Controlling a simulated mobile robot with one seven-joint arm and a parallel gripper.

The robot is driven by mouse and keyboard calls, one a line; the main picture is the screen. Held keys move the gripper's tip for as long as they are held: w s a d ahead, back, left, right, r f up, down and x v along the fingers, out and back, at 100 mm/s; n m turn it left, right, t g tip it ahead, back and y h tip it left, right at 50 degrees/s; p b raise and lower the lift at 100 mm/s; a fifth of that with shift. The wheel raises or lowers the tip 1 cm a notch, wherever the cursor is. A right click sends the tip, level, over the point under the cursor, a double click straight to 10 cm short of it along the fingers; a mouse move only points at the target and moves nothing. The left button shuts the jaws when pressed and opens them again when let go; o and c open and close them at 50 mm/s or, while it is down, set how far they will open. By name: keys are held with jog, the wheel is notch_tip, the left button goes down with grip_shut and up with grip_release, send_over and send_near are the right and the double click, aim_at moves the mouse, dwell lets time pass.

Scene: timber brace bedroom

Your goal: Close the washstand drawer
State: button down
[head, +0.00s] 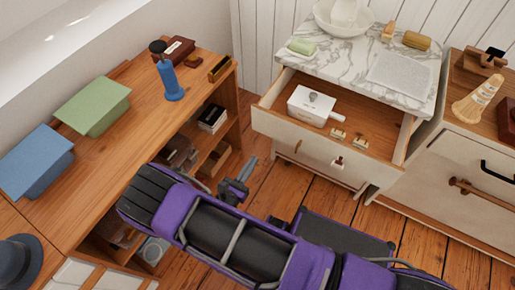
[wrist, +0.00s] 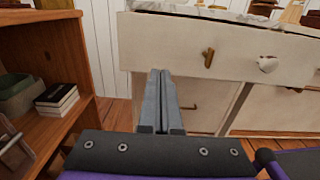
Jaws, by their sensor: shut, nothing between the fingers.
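The washstand has a grey-veined marble top (head: 345,62) and a pale drawer (head: 320,160) that stands pulled out. Inside the drawer are a white box (head: 312,106) and two small brass pieces (head: 349,137). The drawer front (wrist: 180,42) also shows in the wrist view, with a brass knob (wrist: 208,57) and a white knob (wrist: 267,64). My gripper (head: 240,183) is shut and empty, low in front of the drawer's left part. In the wrist view its fingertips (wrist: 160,72) overlap the lower left edge of the drawer front; I cannot tell whether they touch.
A wooden shelf unit (head: 135,125) runs along the left, with books (head: 212,117) and a blue-handled stamp (head: 170,80). A pale cabinet (head: 465,170) stands right of the washstand. Wooden floor (head: 265,185) shows between the shelf unit and washstand. A bowl (head: 343,20) sits on the marble.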

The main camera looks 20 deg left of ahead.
aim_at(275, 128)
jog(key=w, duration=0.8)
jog(key=w+d, duration=0.1)
jog(key=w, duration=0.3)
jog(key=shift+w, duration=0.4)
